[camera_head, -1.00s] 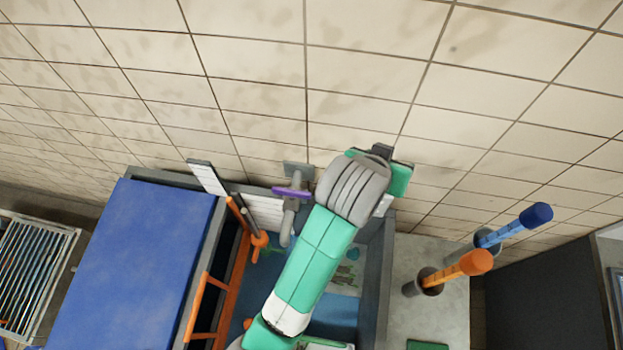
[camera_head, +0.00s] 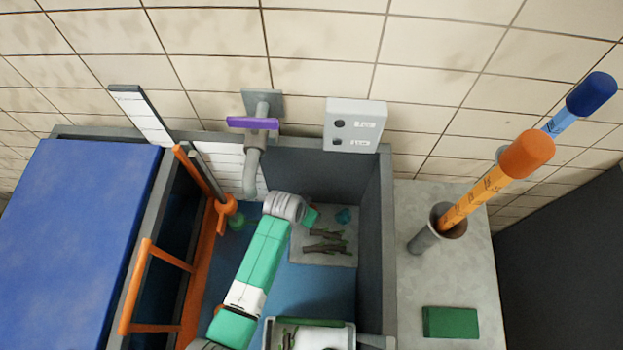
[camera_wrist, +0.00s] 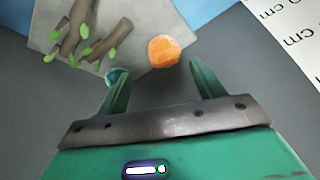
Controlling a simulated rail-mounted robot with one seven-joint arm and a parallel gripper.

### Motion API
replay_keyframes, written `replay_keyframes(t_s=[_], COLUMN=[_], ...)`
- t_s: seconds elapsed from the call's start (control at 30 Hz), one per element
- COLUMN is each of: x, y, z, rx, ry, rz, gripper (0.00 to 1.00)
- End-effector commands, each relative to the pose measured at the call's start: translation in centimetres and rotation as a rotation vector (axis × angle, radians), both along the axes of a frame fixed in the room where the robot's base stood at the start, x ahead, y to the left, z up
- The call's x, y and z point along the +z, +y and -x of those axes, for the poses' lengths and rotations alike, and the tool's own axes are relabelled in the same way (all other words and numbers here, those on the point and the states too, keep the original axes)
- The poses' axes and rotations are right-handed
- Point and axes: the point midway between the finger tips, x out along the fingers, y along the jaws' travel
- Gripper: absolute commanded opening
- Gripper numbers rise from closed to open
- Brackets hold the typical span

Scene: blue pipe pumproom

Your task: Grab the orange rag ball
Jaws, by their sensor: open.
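The orange rag ball (camera_wrist: 164,51) shows in the wrist view, at the edge of a grey slab (camera_wrist: 150,18). It lies ahead of my gripper (camera_wrist: 160,76), in line with the gap between the two green fingers. The fingers are apart with nothing held between them. In the head view my gripper (camera_head: 311,217) is small and low inside the grey-walled basin, and I cannot make out the orange ball there; my wrist may hide it.
Brown twigs with green leaves (camera_wrist: 88,36) lie on the slab. A teal lump (camera_head: 343,216) is close by. The basin wall (camera_head: 376,225), purple-handled tap (camera_head: 252,124) and orange frame (camera_head: 143,290) stand around. Tubes (camera_head: 480,200) stand on the right counter.

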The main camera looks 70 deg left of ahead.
Motion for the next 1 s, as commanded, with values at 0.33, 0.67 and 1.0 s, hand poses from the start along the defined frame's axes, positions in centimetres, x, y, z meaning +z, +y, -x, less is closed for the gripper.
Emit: replay_keyframes(t_s=[0.33, 0.67, 1.0], x=[-4.5, -6.1, -6.1], y=[1.4, 2.0, 1.9], z=[-1.0, -1.8, -1.8], rx=[0.000, 0.000, 0.000], ry=[-0.001, -0.001, -0.001], rz=[-0.001, -0.001, -0.001], gripper=[0.68, 0.68, 0.20])
